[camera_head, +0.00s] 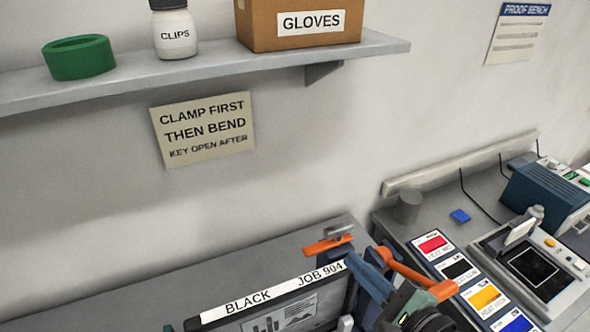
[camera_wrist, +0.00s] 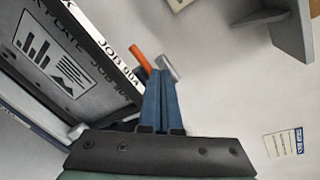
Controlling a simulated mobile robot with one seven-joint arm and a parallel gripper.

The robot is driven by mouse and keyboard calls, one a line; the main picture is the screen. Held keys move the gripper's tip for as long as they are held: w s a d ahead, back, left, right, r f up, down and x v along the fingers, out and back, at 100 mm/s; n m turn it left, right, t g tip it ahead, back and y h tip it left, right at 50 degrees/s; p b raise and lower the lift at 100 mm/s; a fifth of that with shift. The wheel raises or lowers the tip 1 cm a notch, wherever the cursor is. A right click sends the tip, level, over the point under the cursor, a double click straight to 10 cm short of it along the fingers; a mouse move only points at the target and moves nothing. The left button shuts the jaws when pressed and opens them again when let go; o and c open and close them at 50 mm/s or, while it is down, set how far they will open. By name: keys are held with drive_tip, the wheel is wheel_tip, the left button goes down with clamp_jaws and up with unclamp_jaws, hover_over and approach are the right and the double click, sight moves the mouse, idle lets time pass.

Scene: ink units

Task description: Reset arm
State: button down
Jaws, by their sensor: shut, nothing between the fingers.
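My gripper (camera_head: 358,258) is at the lower right of the head view, beside the right end of a dark unit (camera_head: 275,288) labelled BLACK JOB 904. In the wrist view its blue fingers (camera_wrist: 159,76) are together with nothing between them. An orange lever (camera_head: 322,246) with a grey metal part (camera_head: 338,231) is just beyond the fingertips. The lever also shows in the wrist view (camera_wrist: 142,62); I cannot tell whether the fingers touch it. The lower part of the unit is cut off in the head view.
A shelf (camera_head: 200,68) above holds a green ring (camera_head: 78,58), a CLIPS jar (camera_head: 176,35) and a GLOVES box (camera_head: 300,25). A wall note (camera_head: 203,128) hangs below. On the right, a bench holds colour cards (camera_head: 459,268), a grey cylinder (camera_head: 408,207) and a device (camera_head: 535,268).

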drive_tip(key=w+a+r+n+t+h+b, duration=0.1)
drive_tip(key=w+a+r+n+t+h, duration=0.15)
drive_tip(key=r+n, duration=0.7)
drive_tip(key=w+a+r+n+t+h+b, duration=0.2)
drive_tip(key=a+r+n+t, duration=0.2)
drive_tip(key=r, duration=1)
drive_tip(key=s+a+r+n+t+h, duration=0.1)
drive_tip(key=s+a+r+n+t, duration=0.1)
drive_tip(key=s+r, duration=0.4)
drive_tip(key=s+a+r+n+t+h, duration=0.1)
drive_tip(key=s+r+n+t, duration=0.3)
drive_tip(key=r, duration=0.6)
drive_tip(key=s+a+n+b, duration=0.1)
drive_tip(key=s, duration=0.1)
drive_tip(key=shift+s+a+r+t, duration=0.25)
drive_tip(key=shift+s+a+t, duration=0.05)
drive_tip(key=shift+t, duration=0.05)
drive_tip(key=shift+n+h, duration=0.25)
